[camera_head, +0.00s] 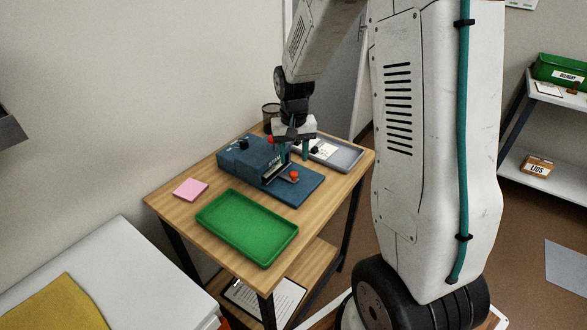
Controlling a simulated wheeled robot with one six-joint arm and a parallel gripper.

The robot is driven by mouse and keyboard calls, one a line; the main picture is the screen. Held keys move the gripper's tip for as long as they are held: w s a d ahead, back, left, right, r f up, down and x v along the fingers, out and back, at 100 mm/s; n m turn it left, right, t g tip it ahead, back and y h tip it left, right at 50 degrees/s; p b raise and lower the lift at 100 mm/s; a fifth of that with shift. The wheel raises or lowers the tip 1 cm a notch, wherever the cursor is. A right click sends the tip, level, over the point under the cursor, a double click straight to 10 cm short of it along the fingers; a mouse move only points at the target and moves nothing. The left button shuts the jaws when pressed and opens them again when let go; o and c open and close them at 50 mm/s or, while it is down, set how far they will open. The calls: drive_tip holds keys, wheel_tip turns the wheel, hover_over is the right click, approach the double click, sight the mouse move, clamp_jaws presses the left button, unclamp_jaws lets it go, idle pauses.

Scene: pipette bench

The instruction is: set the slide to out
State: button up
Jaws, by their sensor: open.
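A dark blue device (240,156) stands on the wooden table, with a black knob on top and a flat blue plate (300,193) at its right. A red knob (294,176) sits over this plate, beside a pale strip at the device's face. I cannot tell for certain which part is the slide or how far out it stands. My gripper (293,156) points down above the device's right end, with its two teal fingers apart and nothing seen between them. The fingers partly hide the device's end. I cannot tell whether they touch it.
A green tray (205,222) lies at the table's front, with a pink pad (190,189) to its left. A grey tray (350,158) with a white label lies behind my gripper. A dark cup (271,110) stands at the back. My arm blocks the view at right.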

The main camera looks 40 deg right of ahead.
sight(294, 173)
wheel_tip(294, 173, down, 5)
drive_tip(key=shift+f, duration=0.2)
drive_tip(key=shift+s, duration=0.1)
clamp_jaws()
